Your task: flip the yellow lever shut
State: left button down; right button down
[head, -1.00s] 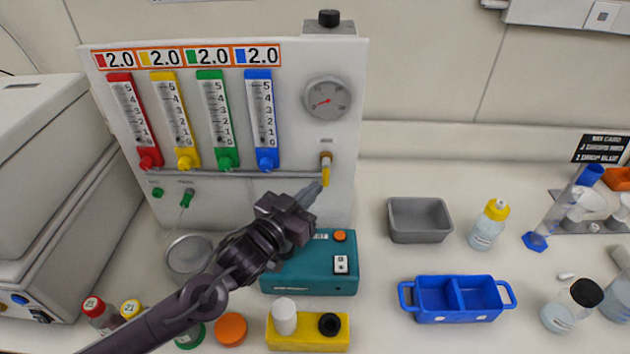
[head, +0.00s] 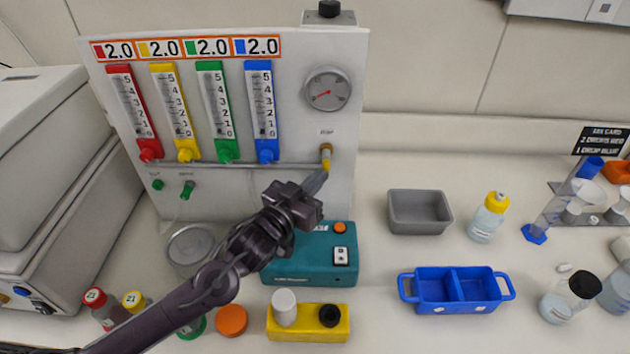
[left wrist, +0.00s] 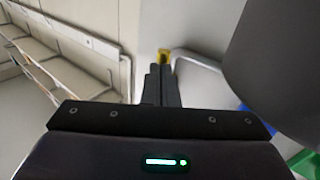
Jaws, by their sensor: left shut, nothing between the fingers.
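The yellow lever (head: 326,164) hangs below a brass fitting on the right part of the white panel (head: 300,200), under the dial gauge. It points downward. My left gripper (head: 320,176) is shut and empty, with its fingertips at the lower end of the lever; whether they touch cannot be told. In the left wrist view the shut fingers (left wrist: 161,82) point at the yellow lever (left wrist: 164,54), which shows just beyond the tips. My right gripper is not in view.
A teal box (head: 290,272) and a yellow block (head: 285,330) stand below the arm. A grey tray (head: 420,225) and a blue two-part tray (head: 460,307) are to the right. Coloured flow meters (head: 216,100) line the panel.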

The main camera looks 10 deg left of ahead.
pick_arm(q)
jog(key=shift+d+f+n+b, duration=0.1)
jog(key=shift+f+n+b, duration=0.05)
jog(key=shift+n+b, duration=0.2)
jog(key=shift+w+d+n+t+b, duration=0.1)
jog(key=shift+d+n+t+b, duration=0.6)
jog(key=shift+n+b, duration=0.1)
jog(key=shift+w+d, duration=0.1)
jog(key=shift+d, duration=0.45)
dwell(0.4)
